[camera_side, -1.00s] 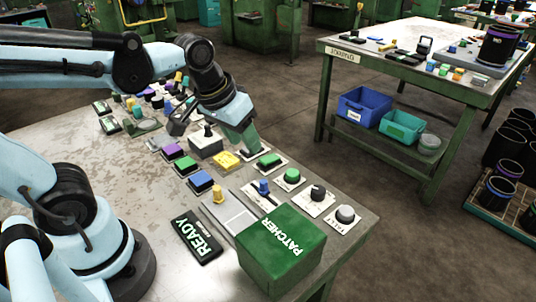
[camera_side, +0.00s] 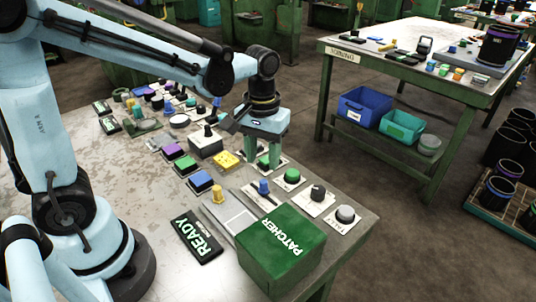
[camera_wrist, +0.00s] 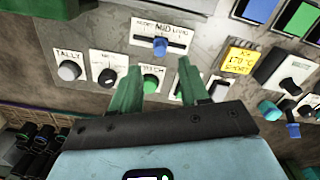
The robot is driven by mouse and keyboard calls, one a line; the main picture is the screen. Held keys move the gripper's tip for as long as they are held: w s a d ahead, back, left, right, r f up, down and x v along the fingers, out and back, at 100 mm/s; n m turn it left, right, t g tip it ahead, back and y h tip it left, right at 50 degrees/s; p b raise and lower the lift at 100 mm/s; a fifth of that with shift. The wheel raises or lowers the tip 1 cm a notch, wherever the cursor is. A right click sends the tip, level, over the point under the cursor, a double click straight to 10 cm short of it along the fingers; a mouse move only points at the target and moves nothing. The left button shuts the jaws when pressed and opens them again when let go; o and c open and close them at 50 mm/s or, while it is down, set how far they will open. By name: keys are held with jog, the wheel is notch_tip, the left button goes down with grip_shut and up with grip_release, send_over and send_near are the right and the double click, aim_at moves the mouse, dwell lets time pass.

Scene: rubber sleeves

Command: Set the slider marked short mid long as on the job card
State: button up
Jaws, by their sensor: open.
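The slider (camera_side: 264,187) has a blue knob on a white plate. In the wrist view the blue knob (camera_wrist: 160,46) stands near the middle of its slot, below print in which LONG is readable at the right. The yellow job card (camera_side: 227,160) lies left of my gripper in the side view. In the wrist view the card (camera_wrist: 240,61) appears to read 170°C and SHORT. My gripper (camera_side: 262,163) points down, open and empty, over the panel's right-hand row. In the wrist view its green fingers (camera_wrist: 156,75) are below the slider, apart from the knob.
A green button (camera_wrist: 151,84) shows between the fingers. A dark rotary knob (camera_side: 317,192) and a grey TALLY button (camera_side: 345,214) continue that row. The green PATCHER box (camera_side: 282,250) stands close to the slider. A yellow-knobbed slider (camera_side: 217,194) and a READY sign (camera_side: 197,238) are nearby.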

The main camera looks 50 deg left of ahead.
aim_at(263, 181)
jog(key=shift+f, duration=3.85)
grip_shut()
